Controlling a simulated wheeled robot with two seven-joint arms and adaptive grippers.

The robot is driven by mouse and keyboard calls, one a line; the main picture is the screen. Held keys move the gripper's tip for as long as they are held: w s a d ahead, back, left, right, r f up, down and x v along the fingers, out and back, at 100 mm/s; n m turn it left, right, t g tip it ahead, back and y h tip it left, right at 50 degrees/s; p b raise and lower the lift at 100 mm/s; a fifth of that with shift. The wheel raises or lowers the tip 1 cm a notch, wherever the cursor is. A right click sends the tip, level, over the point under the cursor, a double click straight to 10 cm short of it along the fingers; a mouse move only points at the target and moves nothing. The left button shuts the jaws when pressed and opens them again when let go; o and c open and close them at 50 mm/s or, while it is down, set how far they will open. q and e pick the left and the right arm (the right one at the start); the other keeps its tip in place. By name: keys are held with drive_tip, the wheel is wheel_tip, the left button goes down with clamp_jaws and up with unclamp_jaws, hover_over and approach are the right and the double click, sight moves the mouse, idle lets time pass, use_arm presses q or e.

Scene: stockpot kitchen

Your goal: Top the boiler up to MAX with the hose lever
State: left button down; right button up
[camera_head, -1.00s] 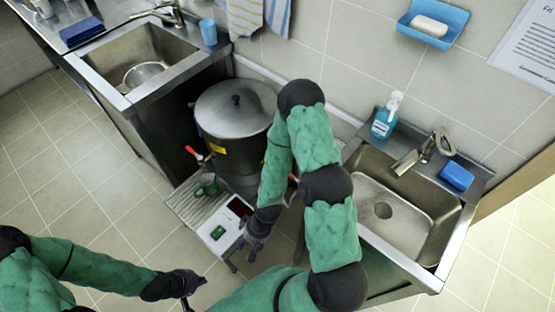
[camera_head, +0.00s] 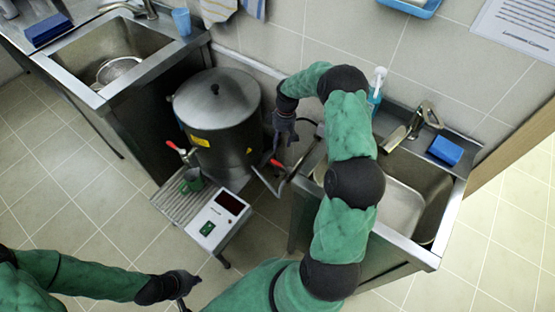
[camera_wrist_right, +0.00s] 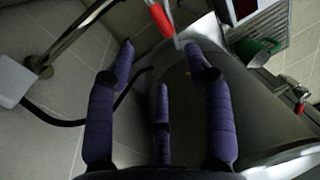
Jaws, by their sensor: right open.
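The boiler (camera_head: 215,125) is a lidded steel pot at centre-left in the head view, with a red-handled tap (camera_head: 176,147) at its front left. The red hose lever (camera_head: 277,163) sits on a metal pipe to its right; it also shows at the top of the right wrist view (camera_wrist_right: 160,18). My right gripper (camera_head: 285,125) is open and empty beside the boiler, behind the lever in the head view. In the right wrist view its spread purple fingers (camera_wrist_right: 160,65) lie just short of the lever. My left gripper (camera_head: 182,285) is low at the front, its fingers unclear. No MAX mark is legible.
A green mug (camera_head: 192,181) stands on the drip tray (camera_head: 178,204), beside a white panel with a dark red display (camera_head: 230,203). The right sink (camera_head: 400,212) and left sink (camera_head: 135,45) flank the boiler. A soap bottle (camera_head: 376,88) stands behind my right arm.

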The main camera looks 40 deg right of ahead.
sight(281, 166)
wheel_tip(281, 166, down, 10)
drive_tip(key=a+b, duration=0.2)
drive_tip(key=b, duration=0.2)
drive_tip(key=shift+s+f, duration=0.25)
drive_tip(key=shift+s, duration=0.05)
drive_tip(key=shift+c, duration=0.3)
clamp_jaws()
